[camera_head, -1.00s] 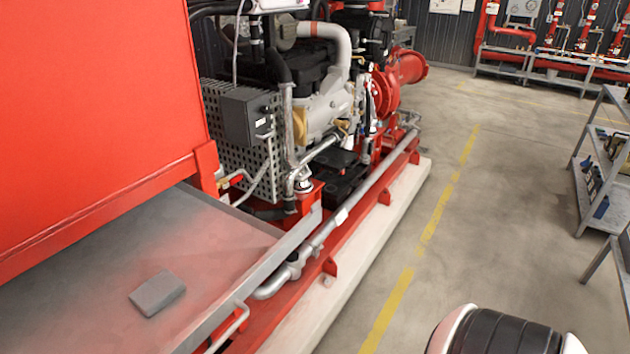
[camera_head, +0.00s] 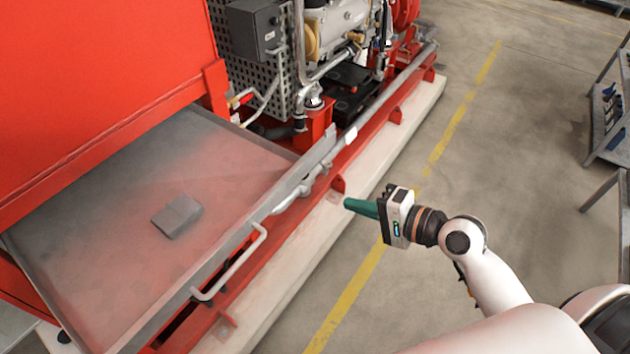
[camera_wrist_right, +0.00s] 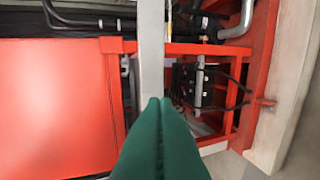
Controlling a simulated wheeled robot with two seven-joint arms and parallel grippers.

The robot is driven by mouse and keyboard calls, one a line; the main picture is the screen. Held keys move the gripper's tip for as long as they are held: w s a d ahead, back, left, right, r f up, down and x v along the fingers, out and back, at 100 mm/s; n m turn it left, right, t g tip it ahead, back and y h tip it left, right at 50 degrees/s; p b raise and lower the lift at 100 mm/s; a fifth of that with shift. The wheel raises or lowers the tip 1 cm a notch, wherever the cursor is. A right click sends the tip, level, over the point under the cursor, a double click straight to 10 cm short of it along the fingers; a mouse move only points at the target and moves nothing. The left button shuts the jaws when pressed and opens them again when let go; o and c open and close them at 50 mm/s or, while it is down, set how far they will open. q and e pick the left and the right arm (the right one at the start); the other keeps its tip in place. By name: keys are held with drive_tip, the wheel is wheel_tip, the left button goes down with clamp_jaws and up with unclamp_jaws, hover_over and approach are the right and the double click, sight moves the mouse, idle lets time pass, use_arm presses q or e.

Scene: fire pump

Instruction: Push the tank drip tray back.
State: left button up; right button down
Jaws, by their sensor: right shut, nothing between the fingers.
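The tank drip tray (camera_head: 110,235) is a wide grey metal tray that sticks out from under the red tank (camera_head: 90,110). A pale bar handle (camera_head: 236,265) is on its front side, facing the aisle. A small grey block (camera_head: 177,215) lies in the tray. My right gripper (camera_head: 348,203) has green fingers and is over the aisle side of the plinth, to the right of the handle and apart from the tray. Its fingers are together and empty, and they also show in the right wrist view (camera_wrist_right: 160,105). My left gripper is not in view.
The red pump frame and a grey pipe (camera_head: 385,95) run back along the pale plinth (camera_head: 415,105). A metal shelf rack (camera_head: 607,115) stands at the right. The floor with a yellow line (camera_head: 465,105) is clear between them.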

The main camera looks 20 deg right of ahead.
drive_tip(key=p, duration=0.4)
approach(293, 183)
drive_tip(key=x, duration=0.5)
drive_tip(key=shift+w+a, duration=0.1)
drive_tip(key=shift+w, duration=0.05)
drive_tip(key=shift+w+a+f, duration=0.2)
drive_tip(key=shift+w+a, duration=0.15)
drive_tip(key=shift+w, duration=0.15)
